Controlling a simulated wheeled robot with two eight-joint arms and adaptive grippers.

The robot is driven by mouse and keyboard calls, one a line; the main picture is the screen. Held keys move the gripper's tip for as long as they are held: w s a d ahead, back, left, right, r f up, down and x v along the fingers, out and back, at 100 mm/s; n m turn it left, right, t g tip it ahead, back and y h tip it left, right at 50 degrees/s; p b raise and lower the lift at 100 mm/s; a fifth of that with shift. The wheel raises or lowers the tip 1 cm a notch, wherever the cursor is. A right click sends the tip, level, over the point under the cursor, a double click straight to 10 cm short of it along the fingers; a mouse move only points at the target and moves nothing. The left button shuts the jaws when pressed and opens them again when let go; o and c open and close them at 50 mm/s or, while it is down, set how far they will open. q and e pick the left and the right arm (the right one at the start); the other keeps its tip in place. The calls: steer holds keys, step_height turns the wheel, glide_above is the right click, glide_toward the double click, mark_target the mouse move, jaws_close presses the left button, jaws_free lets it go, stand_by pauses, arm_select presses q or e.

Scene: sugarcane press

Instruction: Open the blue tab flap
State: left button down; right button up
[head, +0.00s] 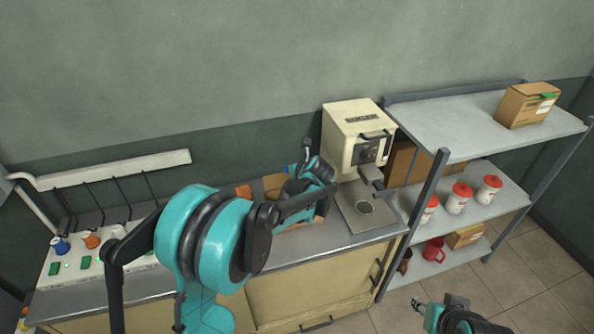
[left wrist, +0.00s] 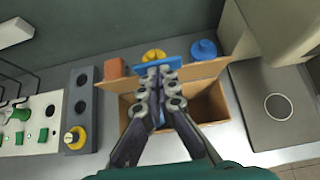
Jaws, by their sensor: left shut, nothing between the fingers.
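A cardboard box (left wrist: 208,108) stands on the counter in the left wrist view, with its dark inside showing and a back flap (left wrist: 205,70) folded out. A blue tab (left wrist: 175,63) lies across this flap. My left gripper (left wrist: 160,72) is shut and empty, with its fingertips over or against the tab; I cannot tell whether they touch. The fingers hide part of the box and tab. In the head view the box (head: 272,184) is mostly behind my left arm. My right gripper (head: 440,312) is low at the bottom, away from the box, its fingers unclear.
Behind the box are a yellow item (left wrist: 153,55), a blue item (left wrist: 204,48) and an orange-brown block (left wrist: 115,68). A cream press machine (head: 350,130) stands right of the box. A switch panel (left wrist: 40,122) is at left. Metal shelves (head: 455,122) hold red-lidded jars.

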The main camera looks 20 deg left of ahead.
arm_select(q)
steer(key=shift+g+h, duration=0.4)
steer(key=shift+g, duration=0.1)
steer(key=shift+w+a+r+p, duration=0.1)
steer(key=shift+w+a+p, duration=0.05)
steer(key=shift+w+a, duration=0.55)
steer(key=shift+w+a+r+p, duration=0.15)
steer(key=shift+w+a, duration=0.25)
steer(key=shift+w, duration=0.55)
steer(key=shift+w+a+r+p, duration=0.1)
steer(key=shift+w+a+p, duration=0.05)
steer(key=shift+w+a, duration=0.55)
arm_select(e)
steer(key=shift+r, duration=0.8)
arm_select(q)
steer(key=shift+w+d, duration=0.1)
steer(key=shift+w, duration=0.05)
